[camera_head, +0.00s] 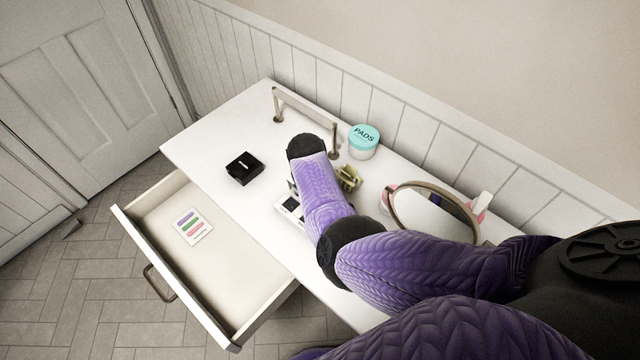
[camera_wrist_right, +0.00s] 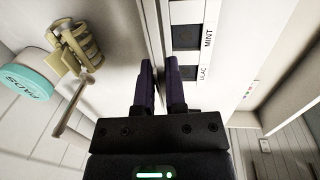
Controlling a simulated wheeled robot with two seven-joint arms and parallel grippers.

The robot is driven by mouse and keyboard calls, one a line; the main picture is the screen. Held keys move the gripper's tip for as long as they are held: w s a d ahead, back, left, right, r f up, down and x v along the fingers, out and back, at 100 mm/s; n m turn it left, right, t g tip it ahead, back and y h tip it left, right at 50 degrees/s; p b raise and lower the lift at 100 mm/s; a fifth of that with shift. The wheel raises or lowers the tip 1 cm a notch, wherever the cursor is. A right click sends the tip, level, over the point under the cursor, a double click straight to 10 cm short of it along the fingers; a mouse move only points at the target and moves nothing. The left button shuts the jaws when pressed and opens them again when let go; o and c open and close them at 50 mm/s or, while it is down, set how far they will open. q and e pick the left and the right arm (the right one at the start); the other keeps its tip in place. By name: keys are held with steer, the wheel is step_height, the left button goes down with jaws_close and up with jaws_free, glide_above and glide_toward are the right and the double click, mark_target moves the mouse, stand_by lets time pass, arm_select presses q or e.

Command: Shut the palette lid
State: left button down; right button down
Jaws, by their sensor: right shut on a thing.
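The palette (camera_head: 290,206) lies on the white table, partly hidden by my right arm in the head view. In the right wrist view the palette (camera_wrist_right: 214,62) shows dark square pans beside printed labels, one reading MINT. The palette lid (camera_wrist_right: 158,25) appears as a thin pale edge running down between my fingertips, so it looks raised from the base. My right gripper (camera_wrist_right: 159,64) is shut on this edge, beside the pans. Its fingers are hidden under the arm in the head view. My left gripper is not in view.
A teal-lidded PADS jar (camera_head: 363,141), a gold clip (camera_head: 348,178), a bar stand (camera_head: 300,104) and a round mirror (camera_head: 432,212) stand near the arm. A black box (camera_head: 243,168) sits at left. The open drawer (camera_head: 150,235) holds a colour card (camera_head: 194,227).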

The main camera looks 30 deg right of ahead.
steer(key=shift+s+a+h, duration=0.15)
steer(key=shift+a+h, duration=0.2)
steer(key=shift+h, duration=0.25)
steer(key=shift+s+a+f+t+h+p, duration=0.15)
steer(key=shift+a+t+h+p, duration=0.2)
steer(key=shift+h, duration=0.35)
steer(key=c, duration=0.7)
jaws_free()
steer(key=p+v, duration=0.9)
steer(key=v, duration=0.1)
steer(key=shift+s+f+p, duration=0.1)
steer(key=shift+p, duration=0.25)
